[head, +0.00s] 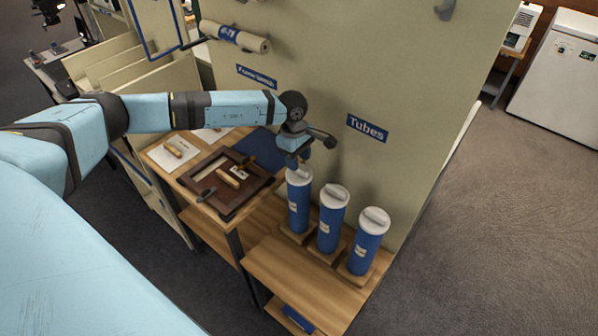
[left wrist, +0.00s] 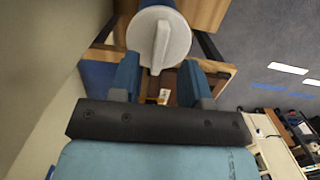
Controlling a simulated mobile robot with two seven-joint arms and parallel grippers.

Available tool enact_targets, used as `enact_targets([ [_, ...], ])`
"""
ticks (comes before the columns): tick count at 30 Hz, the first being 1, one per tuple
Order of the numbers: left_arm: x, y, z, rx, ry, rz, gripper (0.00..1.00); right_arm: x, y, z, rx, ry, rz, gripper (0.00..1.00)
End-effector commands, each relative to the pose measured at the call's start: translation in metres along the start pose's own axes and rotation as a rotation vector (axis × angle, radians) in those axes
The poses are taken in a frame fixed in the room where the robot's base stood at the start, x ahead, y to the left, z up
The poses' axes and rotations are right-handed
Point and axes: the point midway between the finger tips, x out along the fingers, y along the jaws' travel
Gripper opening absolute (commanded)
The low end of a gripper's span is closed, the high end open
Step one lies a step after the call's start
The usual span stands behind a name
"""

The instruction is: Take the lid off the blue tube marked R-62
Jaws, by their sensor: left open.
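Three blue tubes with white lids stand upright in a row on a low wooden shelf: left tube (head: 299,207), middle tube (head: 329,230), right tube (head: 364,252). Each has a small pale label, too small to read, so I cannot tell which is R-62. My left gripper (head: 301,160) is open, just above the left tube's lid (head: 299,177), partly covering it. In the left wrist view, a round white lid (left wrist: 176,42) with a raised ridge lies just beyond the open fingers (left wrist: 160,82). The ridge points between them; contact is not visible. My right gripper is not in view.
A blue "Tubes" sign (head: 367,128) hangs on the beige panel (head: 400,60) close behind the tubes. Left of them, a wooden table (head: 160,160) holds a dark frame (head: 250,193) and small tools. A rolled tube (head: 237,38) hangs above. Carpet (head: 500,220) at right is clear.

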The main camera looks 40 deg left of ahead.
Motion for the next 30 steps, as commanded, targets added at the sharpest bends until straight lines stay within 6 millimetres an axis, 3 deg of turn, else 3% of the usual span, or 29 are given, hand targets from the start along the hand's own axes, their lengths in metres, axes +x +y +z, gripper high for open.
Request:
enact_targets([
  [6,0.028,0.0,-0.002,0.0,-0.001,-0.002,0.43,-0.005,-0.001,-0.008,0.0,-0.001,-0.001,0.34],
  [14,0.033,0.0,-0.002,0.0,-0.001,0.0,0.43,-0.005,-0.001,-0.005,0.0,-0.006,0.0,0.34],
  [15,0.033,0.0,-0.002,0.0,-0.001,0.0,0.4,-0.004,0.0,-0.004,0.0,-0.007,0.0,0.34],
  [20,0.033,0.0,-0.002,0.0,-0.001,0.0,0.04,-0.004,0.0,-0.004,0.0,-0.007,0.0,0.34],
  [21,0.033,0.0,-0.002,0.0,-0.001,0.0,0.0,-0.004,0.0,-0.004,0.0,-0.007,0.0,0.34],
  [30,0.032,0.001,-0.002,0.0,-0.001,0.0,0.0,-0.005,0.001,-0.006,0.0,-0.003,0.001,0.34],
])
